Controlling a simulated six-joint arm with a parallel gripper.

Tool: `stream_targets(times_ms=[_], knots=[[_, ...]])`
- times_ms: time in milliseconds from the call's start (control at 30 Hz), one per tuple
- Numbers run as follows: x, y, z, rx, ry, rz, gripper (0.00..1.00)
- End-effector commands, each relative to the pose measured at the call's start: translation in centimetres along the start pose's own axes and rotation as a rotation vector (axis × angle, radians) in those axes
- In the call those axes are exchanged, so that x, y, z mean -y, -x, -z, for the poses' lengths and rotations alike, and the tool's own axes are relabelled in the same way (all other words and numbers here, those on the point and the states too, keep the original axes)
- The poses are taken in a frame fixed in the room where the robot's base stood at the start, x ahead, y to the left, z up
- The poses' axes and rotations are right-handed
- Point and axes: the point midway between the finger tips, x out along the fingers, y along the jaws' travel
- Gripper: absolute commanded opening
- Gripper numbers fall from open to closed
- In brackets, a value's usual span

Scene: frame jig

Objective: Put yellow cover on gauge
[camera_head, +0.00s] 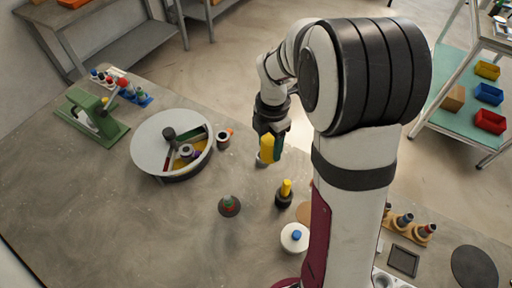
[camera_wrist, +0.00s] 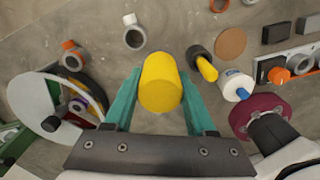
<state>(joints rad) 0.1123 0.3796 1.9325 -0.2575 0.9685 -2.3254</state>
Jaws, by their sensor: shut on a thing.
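The yellow cover (camera_wrist: 160,84) is a rounded cylinder. My gripper (camera_wrist: 160,98) is shut on it, with a green finger on each side. In the head view the cover (camera_head: 266,148) hangs from the gripper above the table, right of the round turntable. I cannot tell which piece is the gauge. A dark piece with a yellow top (camera_head: 284,190) stands below right of the gripper. A white round piece with a blue knob (camera_head: 294,237) and a dark piece with a red and green top (camera_head: 229,206) stand nearer. The wrist view shows a grey ring-shaped piece (camera_wrist: 134,38) just beyond the cover.
The turntable (camera_head: 144,149) has a partly open top with parts inside. An orange-rimmed cup (camera_head: 223,139) stands beside it. A green press (camera_head: 92,122) is at the far left. Holders and a dark square tray (camera_head: 403,261) lie at the right. The left front table is clear.

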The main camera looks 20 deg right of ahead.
Motion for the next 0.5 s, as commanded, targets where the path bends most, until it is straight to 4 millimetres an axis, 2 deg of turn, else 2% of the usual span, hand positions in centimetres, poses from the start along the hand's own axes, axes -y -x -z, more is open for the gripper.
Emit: stream_targets(times_ms=[133,367,433,500], knots=[[0.0,1.0,0.0,0.001,0.000,-0.002,0.03],[0.0,1.0,0.1,0.000,0.002,-0.001,0.03],[-0.1,1.0,0.7,0.000,0.025,-0.001,0.03],[-0.3,1.0,2.4,0.000,0.081,0.000,0.03]])
